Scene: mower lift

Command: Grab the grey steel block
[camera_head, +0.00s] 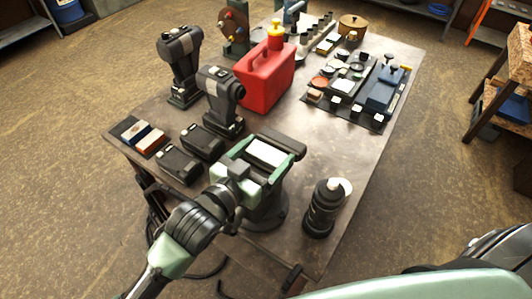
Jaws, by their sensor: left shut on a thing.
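A small grey steel block (237,169) shows at the left side of the green bench vise (262,192), near the table's front edge. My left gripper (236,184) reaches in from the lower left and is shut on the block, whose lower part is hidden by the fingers. The block is right beside the vise's front jaw; I cannot tell whether they touch. My right gripper is not in view.
A pale flat piece (265,153) lies between the vise jaws. A dark bottle (324,209) stands right of the vise. Black batteries (181,165), drills (221,98) and a red canister (265,76) crowd the table (330,150) behind and left. Some tabletop right of the canister is bare.

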